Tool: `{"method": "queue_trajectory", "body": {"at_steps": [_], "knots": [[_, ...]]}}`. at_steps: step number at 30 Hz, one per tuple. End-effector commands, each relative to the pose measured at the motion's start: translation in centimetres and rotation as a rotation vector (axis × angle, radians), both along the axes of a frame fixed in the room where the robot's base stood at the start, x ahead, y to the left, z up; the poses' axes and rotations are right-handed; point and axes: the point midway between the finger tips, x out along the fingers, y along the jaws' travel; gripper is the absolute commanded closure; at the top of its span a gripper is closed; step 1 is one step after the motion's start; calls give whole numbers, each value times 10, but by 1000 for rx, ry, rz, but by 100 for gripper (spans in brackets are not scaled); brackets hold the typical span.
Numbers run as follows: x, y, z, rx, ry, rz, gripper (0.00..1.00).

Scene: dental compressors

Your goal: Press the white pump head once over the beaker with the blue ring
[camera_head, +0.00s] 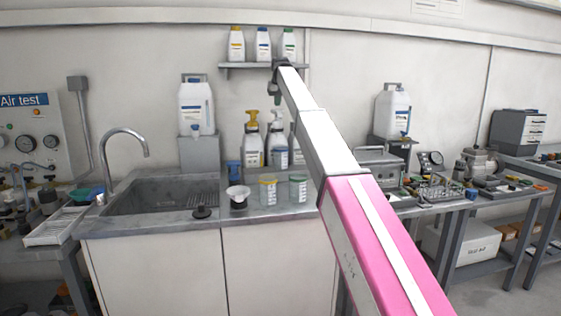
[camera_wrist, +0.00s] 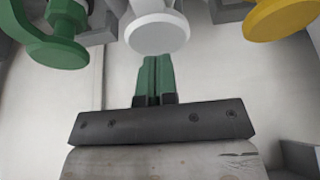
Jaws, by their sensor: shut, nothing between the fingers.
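The white pump head (camera_wrist: 158,32) is in the wrist view, just beyond the tips of my gripper (camera_wrist: 154,58), with a green pump head (camera_wrist: 60,48) to its left and a yellow one (camera_wrist: 285,18) to its right. My gripper's green fingers are shut together and empty. In the head view my gripper (camera_head: 277,102) points down above the white pump bottle (camera_head: 277,136); I cannot tell whether it touches the pump head. A small vessel with a blue band (camera_head: 280,158) stands in front of that bottle, apparently the beaker with the blue ring.
Beakers with a yellow ring (camera_head: 268,190) and a green ring (camera_head: 298,188) stand at the counter front, beside a white funnel (camera_head: 238,194). The yellow pump bottle (camera_head: 252,145) is left of the white one. A shelf (camera_head: 240,66) with bottles hangs above. My arm hides part of the counter's right.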

Motion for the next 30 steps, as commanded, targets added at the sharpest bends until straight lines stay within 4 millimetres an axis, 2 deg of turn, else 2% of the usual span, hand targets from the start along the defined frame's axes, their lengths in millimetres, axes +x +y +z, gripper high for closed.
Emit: {"method": "queue_trajectory", "body": {"at_steps": [30], "knots": [[0, 0, -32, 0, 1, 0, 100]]}}
